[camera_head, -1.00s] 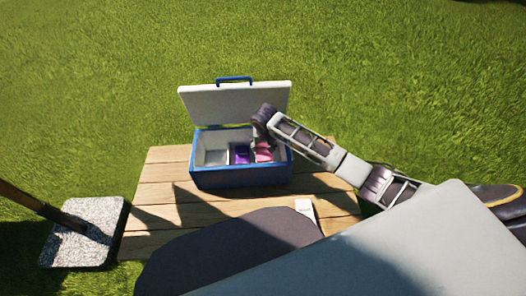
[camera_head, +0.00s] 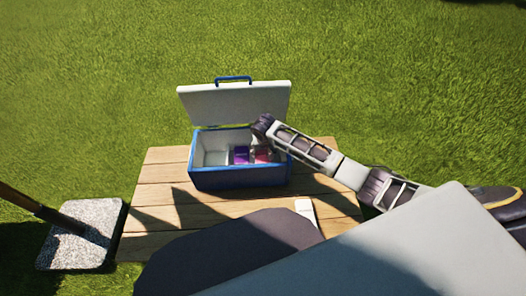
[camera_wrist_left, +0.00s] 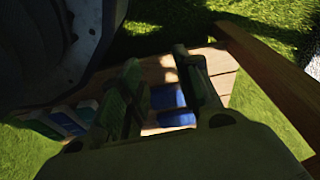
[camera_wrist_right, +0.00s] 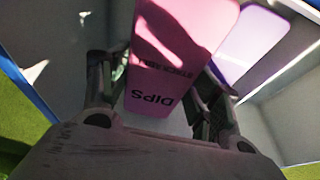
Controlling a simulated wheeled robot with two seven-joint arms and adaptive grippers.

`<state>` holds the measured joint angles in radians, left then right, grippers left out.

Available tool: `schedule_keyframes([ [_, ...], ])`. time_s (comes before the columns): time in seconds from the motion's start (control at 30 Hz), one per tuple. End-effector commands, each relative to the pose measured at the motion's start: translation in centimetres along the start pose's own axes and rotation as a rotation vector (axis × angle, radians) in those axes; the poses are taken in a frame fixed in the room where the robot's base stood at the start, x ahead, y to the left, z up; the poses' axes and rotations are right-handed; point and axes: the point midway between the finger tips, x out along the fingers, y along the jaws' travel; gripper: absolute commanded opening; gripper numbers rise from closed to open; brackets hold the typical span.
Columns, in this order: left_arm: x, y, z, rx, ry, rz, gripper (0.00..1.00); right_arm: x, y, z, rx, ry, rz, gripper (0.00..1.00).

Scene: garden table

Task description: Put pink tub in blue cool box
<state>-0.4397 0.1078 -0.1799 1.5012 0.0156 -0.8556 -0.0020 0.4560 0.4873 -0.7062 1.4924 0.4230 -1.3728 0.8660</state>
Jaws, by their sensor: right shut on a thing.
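The blue cool box (camera_head: 238,178) stands on the wooden table with its white lid (camera_head: 235,104) raised at the back. My right gripper (camera_head: 262,143) reaches into its right part. In the right wrist view the gripper (camera_wrist_right: 165,75) is shut on the pink tub (camera_wrist_right: 170,85), between the box walls; the tub also shows partly in the head view (camera_head: 262,156). I cannot tell whether the tub touches the floor. A purple tub (camera_head: 241,155) is just left of it. My left gripper (camera_wrist_left: 157,60) shows only in its wrist view, fingers apart.
The box's left part (camera_head: 214,155) is largely empty. A white item (camera_head: 304,207) lies near the front of the table (camera_head: 160,195). Blue-and-white items (camera_wrist_left: 170,105) show beyond my left fingers. A pole on a speckled stone base (camera_head: 80,235) stands left of the table.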

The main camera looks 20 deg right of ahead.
Motion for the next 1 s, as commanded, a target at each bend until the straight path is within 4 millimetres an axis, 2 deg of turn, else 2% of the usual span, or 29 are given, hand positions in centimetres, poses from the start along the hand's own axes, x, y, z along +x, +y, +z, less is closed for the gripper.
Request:
schedule_keyframes([
  [0.37, -0.1, 0.0, -0.1, 0.000, 0.003, 0.000, 0.33, 0.1, 0.0, 0.0, 0.001, 0.000, 0.000, 0.33],
  [1.0, 1.1, -0.3, 0.7, -0.001, 0.005, -0.005, 0.33, 1.1, 0.0, 0.3, 0.001, 0.001, 0.000, 0.33],
])
